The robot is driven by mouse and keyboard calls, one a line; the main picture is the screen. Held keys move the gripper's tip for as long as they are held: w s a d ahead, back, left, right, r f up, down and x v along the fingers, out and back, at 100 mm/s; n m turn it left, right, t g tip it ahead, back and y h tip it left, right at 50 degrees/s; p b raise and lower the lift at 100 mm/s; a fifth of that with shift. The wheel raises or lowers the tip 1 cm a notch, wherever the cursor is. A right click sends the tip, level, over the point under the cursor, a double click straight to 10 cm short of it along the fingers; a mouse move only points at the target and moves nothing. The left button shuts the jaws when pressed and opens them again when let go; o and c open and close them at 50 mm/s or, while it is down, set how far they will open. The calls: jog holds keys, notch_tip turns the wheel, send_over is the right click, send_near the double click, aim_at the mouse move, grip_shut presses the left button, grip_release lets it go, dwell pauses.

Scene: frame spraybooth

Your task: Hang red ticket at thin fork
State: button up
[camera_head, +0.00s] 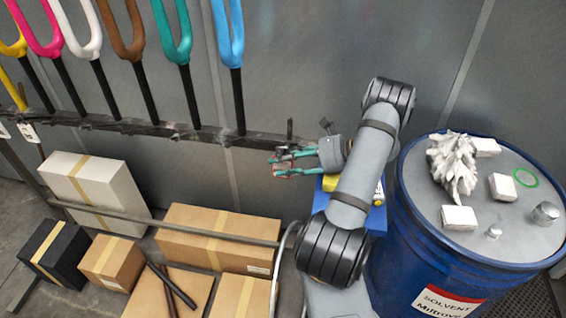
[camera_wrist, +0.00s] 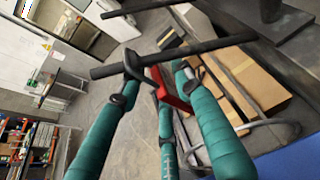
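My gripper (camera_head: 285,161) has teal fingers and is at the right end of the dark rack rail (camera_head: 205,133). In the wrist view its fingertips close around the red ticket (camera_wrist: 172,93). The red ticket also shows at the fingertips in the head view (camera_head: 283,172), partly covered by them. Several forks stand upright along the rail: yellow, magenta (camera_head: 45,48), white (camera_head: 82,45), brown (camera_head: 126,48), teal (camera_head: 177,52) and light blue (camera_head: 229,55). My gripper is to the right of the light blue one. I cannot tell which is the thin fork.
A blue solvent drum (camera_head: 400,235) stands at right with white boxes and crumpled paper (camera_head: 455,160) on top. Cardboard boxes (camera_head: 225,235) and a lower bar lie below the rail. A white tag (camera_head: 29,133) hangs at the left. A dark bar (camera_wrist: 180,57) crosses close to the fingertips.

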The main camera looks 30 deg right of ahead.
jog(key=b+v, duration=0.3)
jog(key=v, duration=0.7)
jog(key=shift+d, duration=0.15)
